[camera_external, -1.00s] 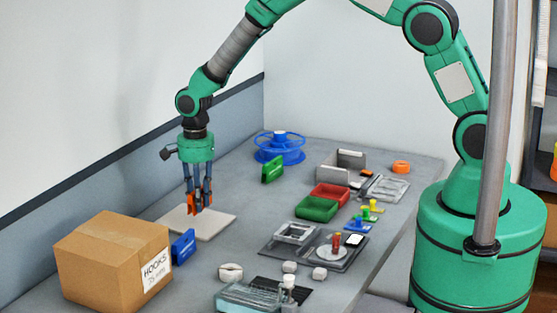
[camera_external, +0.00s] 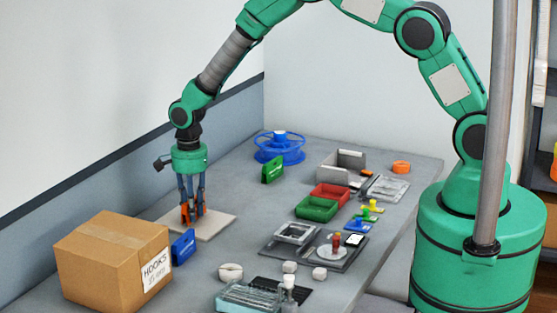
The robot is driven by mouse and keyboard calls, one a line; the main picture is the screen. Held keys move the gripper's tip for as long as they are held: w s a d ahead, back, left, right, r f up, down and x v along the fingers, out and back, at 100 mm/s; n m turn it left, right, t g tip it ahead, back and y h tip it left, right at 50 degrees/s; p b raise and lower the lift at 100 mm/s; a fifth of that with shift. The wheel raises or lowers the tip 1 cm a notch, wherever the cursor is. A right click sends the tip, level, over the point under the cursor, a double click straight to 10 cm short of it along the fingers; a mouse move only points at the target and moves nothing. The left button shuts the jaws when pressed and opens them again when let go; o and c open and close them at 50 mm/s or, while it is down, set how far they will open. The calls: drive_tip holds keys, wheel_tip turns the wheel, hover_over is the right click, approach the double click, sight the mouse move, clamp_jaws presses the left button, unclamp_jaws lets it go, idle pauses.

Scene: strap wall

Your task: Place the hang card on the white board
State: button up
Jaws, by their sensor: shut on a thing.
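The white board (camera_external: 220,221) lies flat on the table, at the left by the wall. My gripper (camera_external: 193,214) points straight down over the board, its tips low and close to the board's surface. It is shut on the hang card. Orange shows at the fingertips, but the card is mostly hidden by the fingers and too small to tell apart from them. I cannot tell whether the card touches the board.
A cardboard box labelled HOOKS (camera_external: 112,262) and a blue upright piece (camera_external: 183,247) stand in front of the board. A green upright piece (camera_external: 272,171) and a blue spool (camera_external: 279,149) stand behind. Red and green trays (camera_external: 318,208) lie to the right. Table between is clear.

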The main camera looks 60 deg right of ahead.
drive_tip(key=shift+f, duration=0.2)
drive_tip(key=o, duration=0.7)
drive_tip(key=shift+o, duration=0.2)
drive_tip(key=shift+r, duration=0.1)
wheel_tip(320, 180, up, 12)
idle(0.4)
idle(0.7)
